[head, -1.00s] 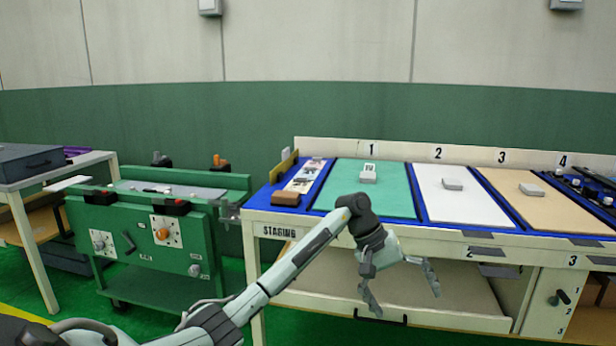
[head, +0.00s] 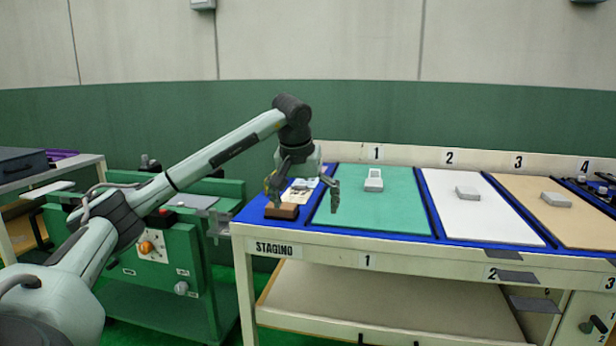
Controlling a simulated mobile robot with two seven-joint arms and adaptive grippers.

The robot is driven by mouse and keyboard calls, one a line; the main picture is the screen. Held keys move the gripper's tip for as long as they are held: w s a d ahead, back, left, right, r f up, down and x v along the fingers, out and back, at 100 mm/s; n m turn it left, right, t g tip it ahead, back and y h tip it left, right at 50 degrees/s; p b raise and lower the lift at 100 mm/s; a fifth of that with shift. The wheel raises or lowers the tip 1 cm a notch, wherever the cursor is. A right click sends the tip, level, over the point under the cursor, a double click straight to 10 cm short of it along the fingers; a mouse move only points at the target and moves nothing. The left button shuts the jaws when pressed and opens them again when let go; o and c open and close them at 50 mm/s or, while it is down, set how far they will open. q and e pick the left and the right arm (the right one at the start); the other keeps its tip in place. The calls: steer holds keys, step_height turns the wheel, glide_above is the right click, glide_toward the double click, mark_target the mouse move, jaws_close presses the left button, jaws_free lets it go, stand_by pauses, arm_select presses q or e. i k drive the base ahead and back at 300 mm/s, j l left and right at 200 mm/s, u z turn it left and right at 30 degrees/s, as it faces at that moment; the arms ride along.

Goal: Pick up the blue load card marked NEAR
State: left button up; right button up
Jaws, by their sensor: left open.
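My left gripper (head: 304,196) is open and empty, pointing down over the staging end of the table, with its fingers on either side of the small items there. A pale strip with small cards or printed items (head: 298,194) lies on the blue surface under it, partly hidden by the fingers. I cannot make out which item is the blue card marked NEAR, and no such lettering is readable. A brown block (head: 282,211) sits at the near end of the strip. My right gripper is not in view.
The table has a green panel (head: 375,215) with a pale block (head: 373,183) on it, then a white panel (head: 480,215) and a tan panel (head: 575,225), each with a grey block. A green machine cart (head: 160,255) stands at left, close to the table.

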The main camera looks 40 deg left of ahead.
mark_target(312, 183)
steer(key=i+j, duration=0.6)
steer(key=j, duration=0.15)
steer(key=i+j, duration=0.65)
steer(key=j, duration=0.1)
